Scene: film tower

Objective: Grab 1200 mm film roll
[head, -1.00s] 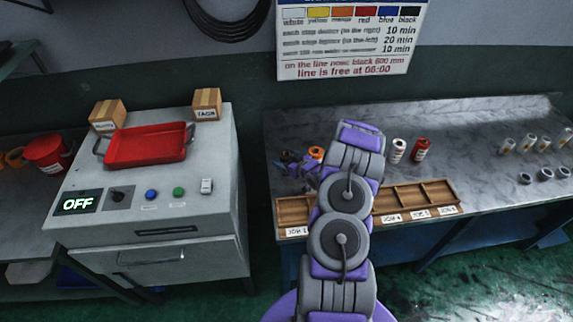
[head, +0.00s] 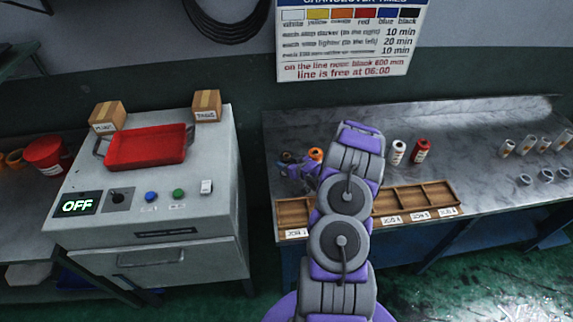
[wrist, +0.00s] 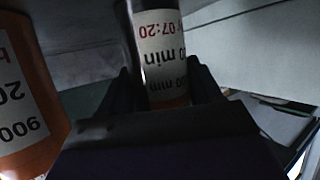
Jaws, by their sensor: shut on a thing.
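My gripper (wrist: 167,92) is shut on a film roll (wrist: 160,45), with one dark finger on each side of it. The roll's white label is upside down and shows "07:20" in red, "min" and a size ending in "0 mm"; the rest of the size is hidden. An orange roll (wrist: 22,100) marked "900" stands apart to the left in the wrist view. In the head view my gripper (head: 298,172) is small, behind the trays and partly hidden by my arm. An orange-topped roll (head: 316,154) is close to its right.
A white roll (head: 398,152) and a red roll (head: 421,150) stand to the right on the grey bench (head: 475,150). Wooden trays (head: 290,216) line its front edge. Several pale cylinders (head: 527,143) stand far right. A grey machine (head: 215,150) reading "OFF" carries a red tray (head: 146,145).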

